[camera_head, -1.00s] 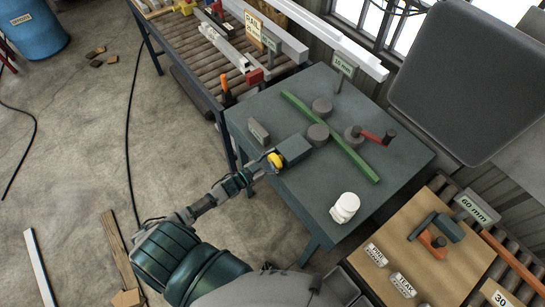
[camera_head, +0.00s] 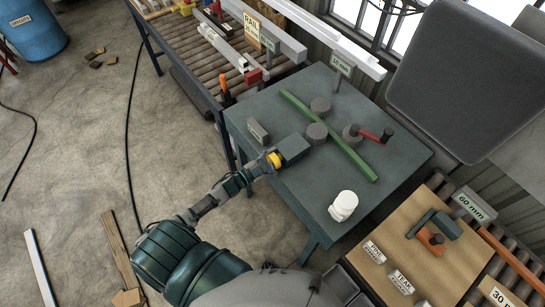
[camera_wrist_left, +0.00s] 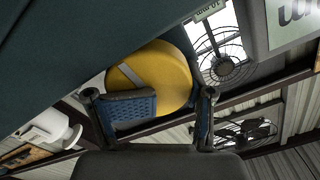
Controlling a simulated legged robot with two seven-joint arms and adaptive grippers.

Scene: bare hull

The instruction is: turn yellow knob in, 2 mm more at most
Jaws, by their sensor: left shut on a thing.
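The yellow knob (camera_head: 275,159) sits on the near end of a dark grey-green block (camera_head: 293,149) at the left edge of the bench. My left gripper (camera_head: 269,160) reaches it from the lower left and is shut on it. In the left wrist view the knob (camera_wrist_left: 168,78) is a thick yellow disc with a pale grey stripe, between two fingers with blue pads. The fingers hide part of its rim. How far the knob is screwed in cannot be read. My right gripper is not in view.
On the bench (camera_head: 300,208) a green strip (camera_head: 345,153) runs between round grey rollers (camera_head: 316,133). A red-handled crank (camera_head: 371,135) is beyond it, and a white object (camera_head: 343,205) stands near the front. A small sign reading about 10 mm (camera_head: 342,65) stands behind.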

